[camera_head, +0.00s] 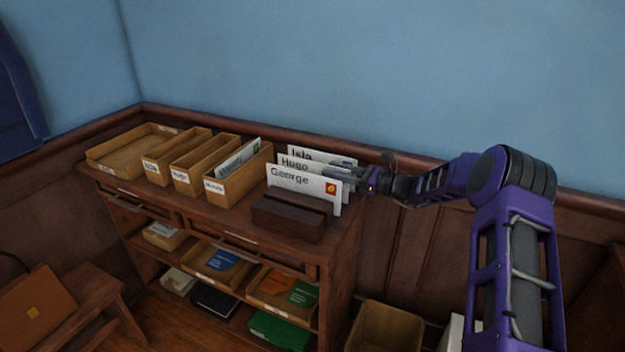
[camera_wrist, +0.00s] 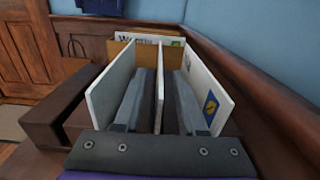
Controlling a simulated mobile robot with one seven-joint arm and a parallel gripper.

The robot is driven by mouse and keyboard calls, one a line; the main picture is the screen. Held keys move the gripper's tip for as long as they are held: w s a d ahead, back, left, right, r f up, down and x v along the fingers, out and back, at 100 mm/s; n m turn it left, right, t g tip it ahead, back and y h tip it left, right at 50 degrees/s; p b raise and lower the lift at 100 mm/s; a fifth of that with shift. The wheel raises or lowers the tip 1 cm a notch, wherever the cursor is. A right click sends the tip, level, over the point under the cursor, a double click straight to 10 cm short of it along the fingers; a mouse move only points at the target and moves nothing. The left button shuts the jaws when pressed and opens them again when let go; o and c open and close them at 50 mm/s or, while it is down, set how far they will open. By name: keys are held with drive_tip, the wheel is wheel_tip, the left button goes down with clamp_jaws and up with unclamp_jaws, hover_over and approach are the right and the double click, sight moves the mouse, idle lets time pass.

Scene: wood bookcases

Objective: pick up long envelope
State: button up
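Three white envelopes stand upright, one behind another, at a dark wooden holder (camera_head: 288,218) on the cabinet top. They read George (camera_head: 300,181) in front, Hugo (camera_head: 297,163) in the middle and Isla (camera_head: 302,154) at the back. I cannot tell which is the long one. My gripper (camera_head: 352,178) reaches in from their right end. In the wrist view my gripper's fingers (camera_wrist: 162,90) are apart, one on each side of the middle envelope (camera_wrist: 160,76). The left finger lies between it and the front envelope (camera_wrist: 108,92), the right between it and the back envelope (camera_wrist: 205,92).
To the left stand several narrow wooden file boxes (camera_head: 224,190), the nearest holding envelopes, and a flat tray (camera_head: 110,158). The blue wall (camera_head: 380,70) and its wood trim are close behind. Shelves below hold trays and books.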

sight(324, 167)
drive_tip(key=x, duration=0.3)
drive_tip(key=shift+w+a+r, duration=0.1)
drive_tip(key=shift+a, duration=0.05)
drive_tip(key=shift+c, duration=0.2)
clamp_jaws()
